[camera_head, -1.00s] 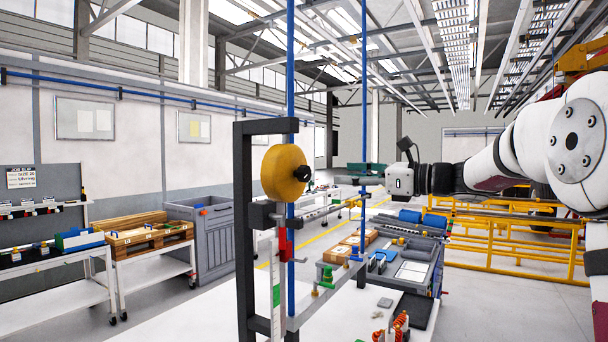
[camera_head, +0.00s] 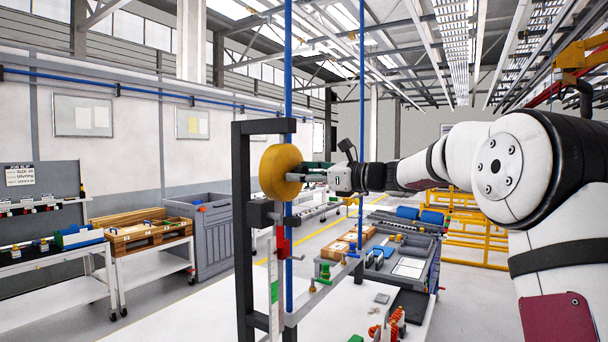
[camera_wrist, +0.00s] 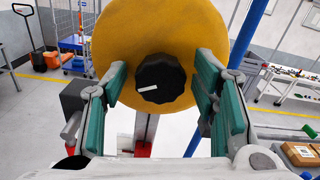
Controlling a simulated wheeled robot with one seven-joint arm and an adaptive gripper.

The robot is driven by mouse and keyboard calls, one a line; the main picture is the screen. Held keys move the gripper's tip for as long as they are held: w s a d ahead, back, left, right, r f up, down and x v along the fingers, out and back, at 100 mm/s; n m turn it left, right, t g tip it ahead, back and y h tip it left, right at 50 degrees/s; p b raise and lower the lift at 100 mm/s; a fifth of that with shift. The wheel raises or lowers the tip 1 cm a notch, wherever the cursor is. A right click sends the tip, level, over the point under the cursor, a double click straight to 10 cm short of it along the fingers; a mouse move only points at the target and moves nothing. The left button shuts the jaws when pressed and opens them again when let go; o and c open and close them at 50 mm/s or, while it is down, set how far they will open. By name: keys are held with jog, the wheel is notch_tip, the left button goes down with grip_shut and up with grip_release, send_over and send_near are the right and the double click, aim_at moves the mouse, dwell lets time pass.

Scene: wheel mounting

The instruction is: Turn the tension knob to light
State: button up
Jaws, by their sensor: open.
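The tension knob (camera_wrist: 159,78) is black with a ridged rim and a white mark pointing toward the left. It sits at the centre of a yellow wheel (camera_head: 281,172), which also fills the upper middle of the wrist view (camera_wrist: 185,35). The wheel is mounted on a dark upright frame (camera_head: 243,230). My gripper (camera_head: 303,177) is open in front of the wheel. In the wrist view its green finger pads (camera_wrist: 160,90) stand to the left and right of the knob, with gaps on both sides.
A blue vertical pole (camera_head: 288,100) stands just beside the wheel. A rail with small fittings (camera_head: 325,280) runs below, over a white table (camera_head: 190,320). A grey workbench (camera_head: 400,265) with parts stands behind.

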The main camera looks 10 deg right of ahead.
jog(key=shift+c, duration=0.6)
jog(key=c, duration=1.1)
jog(key=shift+o, duration=0.2)
jog(key=n+b, duration=0.3)
jog(key=n, duration=0.3)
jog(key=shift+w+n, duration=0.1)
jog(key=shift+n, duration=0.3)
jog(key=n+b, duration=0.3)
jog(key=n, duration=0.1)
jog(key=shift+f, duration=0.15)
jog(key=shift+n+b, duration=1.1)
